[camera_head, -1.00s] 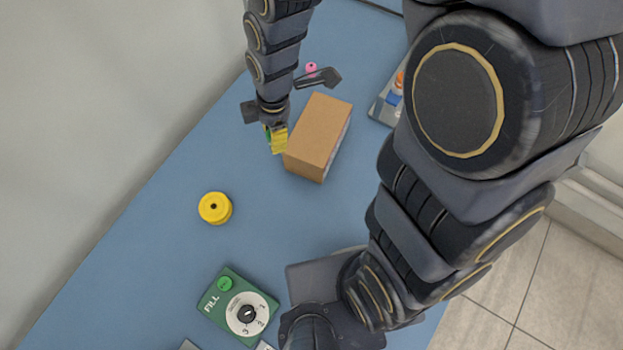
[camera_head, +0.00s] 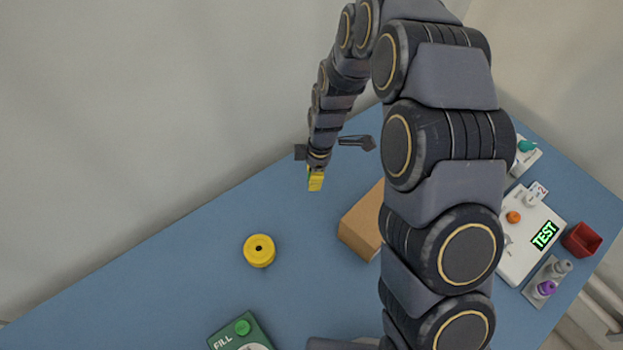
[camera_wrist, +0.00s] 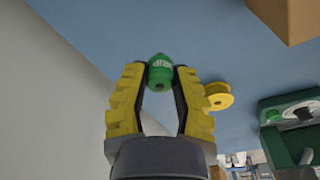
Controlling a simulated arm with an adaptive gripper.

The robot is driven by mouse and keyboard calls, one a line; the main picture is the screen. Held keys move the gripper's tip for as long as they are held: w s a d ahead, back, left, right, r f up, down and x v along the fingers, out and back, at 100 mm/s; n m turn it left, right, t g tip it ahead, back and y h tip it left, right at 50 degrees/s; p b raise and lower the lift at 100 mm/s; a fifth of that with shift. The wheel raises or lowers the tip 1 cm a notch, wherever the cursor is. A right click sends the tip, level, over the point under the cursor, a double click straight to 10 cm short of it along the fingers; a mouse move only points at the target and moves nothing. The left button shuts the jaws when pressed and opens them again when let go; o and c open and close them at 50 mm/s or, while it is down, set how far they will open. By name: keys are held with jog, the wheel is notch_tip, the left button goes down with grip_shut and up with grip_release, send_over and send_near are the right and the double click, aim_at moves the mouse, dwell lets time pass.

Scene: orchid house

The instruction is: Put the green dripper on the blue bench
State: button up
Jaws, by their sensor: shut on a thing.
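The green dripper (camera_wrist: 160,72) is held between the yellow fingertips of my gripper (camera_wrist: 161,84) in the wrist view. In the head view my gripper (camera_head: 315,180) is over the far part of the blue bench (camera_head: 190,260), left of a cardboard box, and the dripper cannot be made out there. Blue bench surface (camera_wrist: 150,25) also shows beyond the dripper in the wrist view. I cannot tell how high the dripper is above the bench.
A yellow spool (camera_head: 259,251) and a green FILL box (camera_head: 240,335) lie on the bench nearer. The cardboard box (camera_head: 362,222) stands right of my gripper. A white TEST device (camera_head: 530,240) and a red container (camera_head: 581,240) are at the right. Bare bench lies left of the spool.

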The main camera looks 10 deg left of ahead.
jog(key=shift+w+a+f, duration=0.25)
jog(key=shift+w+f, duration=0.25)
jog(key=shift+f, duration=0.25)
jog(key=shift+w+a+f, duration=0.2)
jog(key=shift+w+f, duration=0.3)
jog(key=shift+f, duration=1.6)
jog(key=o, duration=0.7)
jog(key=shift+f, duration=0.15)
